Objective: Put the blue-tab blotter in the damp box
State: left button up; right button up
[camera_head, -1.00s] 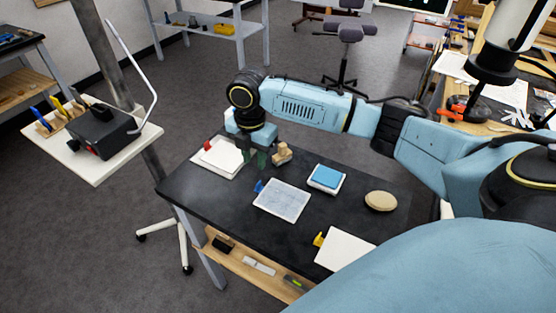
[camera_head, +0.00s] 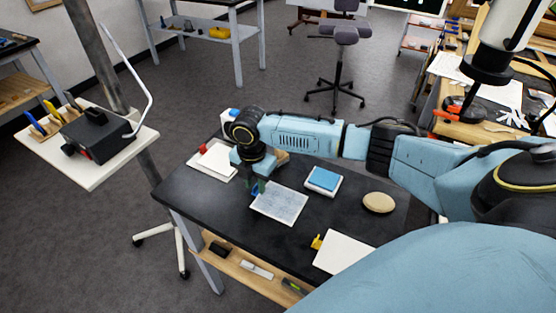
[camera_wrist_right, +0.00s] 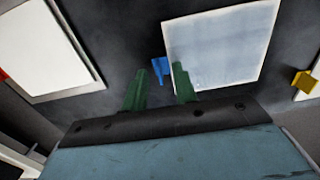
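The blue-tab blotter (camera_head: 281,205) is a pale grey-blue sheet lying flat on the dark table. In the right wrist view it lies ahead of my fingers (camera_wrist_right: 225,45), with its blue tab (camera_wrist_right: 159,69) at its near left corner. My right gripper (camera_head: 256,188) is over that tab corner. Its green fingers (camera_wrist_right: 160,88) are apart and empty, with the tab showing between and just beyond their tips. I cannot tell whether they touch the table. No container is clearly recognisable as the damp box; a shallow white box with a blue top (camera_head: 324,181) lies right of the blotter. My left gripper is out of view.
A white sheet with a red tab (camera_head: 213,160) lies at the table's far left. A sheet with a yellow tab (camera_head: 343,252) is at the near right. A round tan object (camera_head: 378,202) sits at right. A wooden piece is partly hidden behind my wrist. A side tray (camera_head: 90,172) stands left.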

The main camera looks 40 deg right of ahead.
grip_shut()
jog(key=shift+r, duration=0.1)
notch_tip(320, 180, up, 10)
jog(key=s+a+r+m, duration=0.2)
jog(key=a+m, duration=0.2)
jog(key=m, duration=0.7)
jog(key=s+a+r+m+b, duration=0.1)
jog(key=s+a+r+m, duration=0.1)
jog(key=m, duration=0.9)
jog(key=s+a, duration=0.1)
jog(key=a, duration=0.1)
jog(key=shift+s+a+r+m+b, duration=0.15)
jog(key=shift+a+r+m+b, duration=0.15)
jog(key=shift+a+r, duration=0.1)
